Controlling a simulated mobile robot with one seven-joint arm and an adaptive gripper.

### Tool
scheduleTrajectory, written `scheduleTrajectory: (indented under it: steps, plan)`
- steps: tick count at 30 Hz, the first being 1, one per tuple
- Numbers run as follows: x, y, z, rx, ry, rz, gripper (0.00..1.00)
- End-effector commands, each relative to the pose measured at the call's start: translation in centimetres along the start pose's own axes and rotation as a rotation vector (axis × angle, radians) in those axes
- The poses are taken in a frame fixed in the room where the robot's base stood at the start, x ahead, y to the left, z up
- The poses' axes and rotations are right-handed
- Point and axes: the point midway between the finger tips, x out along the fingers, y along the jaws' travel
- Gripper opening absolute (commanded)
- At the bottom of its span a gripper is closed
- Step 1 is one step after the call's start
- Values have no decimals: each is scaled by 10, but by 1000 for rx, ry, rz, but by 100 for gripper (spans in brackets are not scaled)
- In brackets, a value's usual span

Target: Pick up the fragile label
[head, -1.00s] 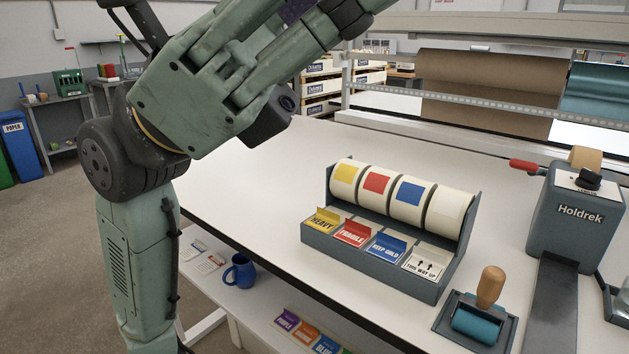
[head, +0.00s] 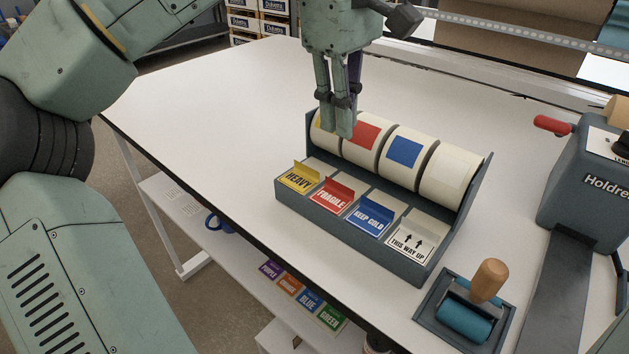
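The fragile label (head: 333,198) is a red and white card with a raised red tab. It lies in the front row of the grey label dispenser (head: 399,262), between the yellow HEAVY label (head: 298,178) and the blue KEEP COLD label (head: 369,219). My gripper (head: 337,122) points down, behind and above the fragile label in the picture, in front of the yellow and red rolls. It covers much of the yellow roll. I see nothing held, but the gap between its fingertips is unclear.
The THIS WAY UP label (head: 410,240) is at the right end of the row. A teal roller with a wooden handle (head: 488,281) stands to the right, near the grey Holdrek machine (head: 578,200). The white table (head: 210,110) is clear on the left.

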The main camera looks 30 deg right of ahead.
Motion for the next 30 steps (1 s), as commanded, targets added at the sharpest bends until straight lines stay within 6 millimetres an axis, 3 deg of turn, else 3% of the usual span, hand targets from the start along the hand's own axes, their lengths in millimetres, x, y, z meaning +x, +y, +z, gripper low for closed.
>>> scheduleTrajectory:
  steps: [3,12,30]
  plan:
    - [4,-3,-5,1,30,-33,12]
    - [47,-5,-7,0,32,-35,12]
    - [107,-3,-8,0,29,-31,12]
